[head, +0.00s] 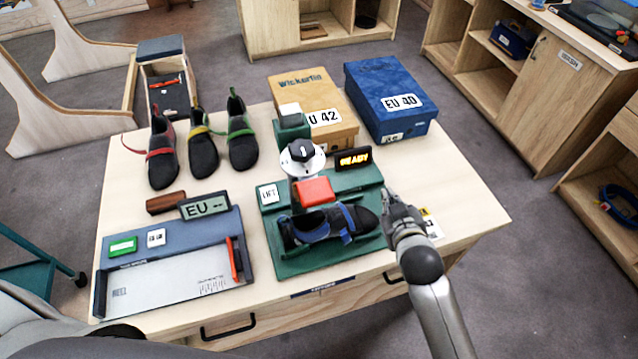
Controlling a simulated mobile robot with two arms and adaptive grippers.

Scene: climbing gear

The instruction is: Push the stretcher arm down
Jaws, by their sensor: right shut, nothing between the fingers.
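The green stretcher (283,263) stands on the table, with a black and blue shoe (325,226) lying on its base. The stretcher arm appears to be the part with the red block (314,191), which sits above and behind the shoe. A white dial with a black knob (302,151) and a small display with orange lettering (353,158) are behind it. My right gripper (391,208) is shut and empty at the right end of the stretcher, just right of the shoe's toe. My left gripper is not in view.
Several shoes (203,152) stand at the back left of the table. A blue EU 40 box (390,95) and a tan EU 42 box (341,113) are at the back. A measuring device (172,285) lies front left. Bare tabletop (470,210) shows at the right.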

